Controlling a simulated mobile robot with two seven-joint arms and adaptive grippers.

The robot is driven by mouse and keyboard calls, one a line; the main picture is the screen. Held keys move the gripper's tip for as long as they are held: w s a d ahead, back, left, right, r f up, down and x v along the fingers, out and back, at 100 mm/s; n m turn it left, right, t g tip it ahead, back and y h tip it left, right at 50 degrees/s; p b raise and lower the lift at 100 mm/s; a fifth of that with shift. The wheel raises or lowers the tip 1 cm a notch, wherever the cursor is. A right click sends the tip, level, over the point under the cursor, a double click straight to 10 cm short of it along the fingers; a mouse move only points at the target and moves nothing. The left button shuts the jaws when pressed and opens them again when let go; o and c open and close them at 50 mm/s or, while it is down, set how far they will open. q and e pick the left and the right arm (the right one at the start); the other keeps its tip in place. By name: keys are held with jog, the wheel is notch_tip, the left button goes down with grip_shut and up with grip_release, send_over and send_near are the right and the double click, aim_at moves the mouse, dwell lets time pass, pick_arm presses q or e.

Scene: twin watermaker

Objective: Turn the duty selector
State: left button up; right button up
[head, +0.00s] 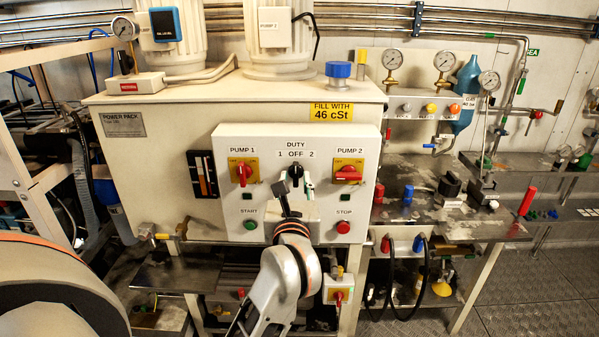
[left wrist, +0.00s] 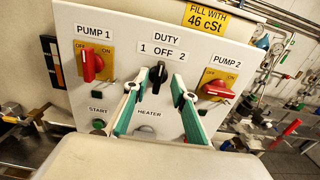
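The duty selector (head: 296,171) is a black knob on the white control panel (head: 262,207), under the label "DUTY 1 OFF 2". In the left wrist view the knob (left wrist: 158,73) stands about upright, toward OFF. My left gripper (head: 294,188) is in front of the panel at the knob. In the left wrist view its two green-lined fingers (left wrist: 155,87) are apart, one tip to each side of the knob and slightly below it. Nothing is held between them. Whether a fingertip touches the panel or knob cannot be told. My right gripper is in neither view.
Red rotary switches for pump 1 (head: 243,174) and pump 2 (head: 348,173) flank the selector. Below are a green start button (head: 250,224) and a red stop button (head: 343,227). A heater knob (left wrist: 146,129) shows partly between the fingers. Gauges (head: 392,60) stand at right.

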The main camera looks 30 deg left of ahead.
aim_at(296, 171)
pick_arm(q)
jog(key=x, duration=0.3)
jog(key=shift+w+a, duration=0.15)
jog(key=shift+w, duration=0.05)
jog(key=shift+w+a, duration=0.25)
jog(key=shift+w, duration=0.1)
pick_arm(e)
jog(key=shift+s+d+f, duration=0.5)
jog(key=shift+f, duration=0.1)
pick_arm(q)
jog(key=shift+c, duration=0.2)
grip_shut()
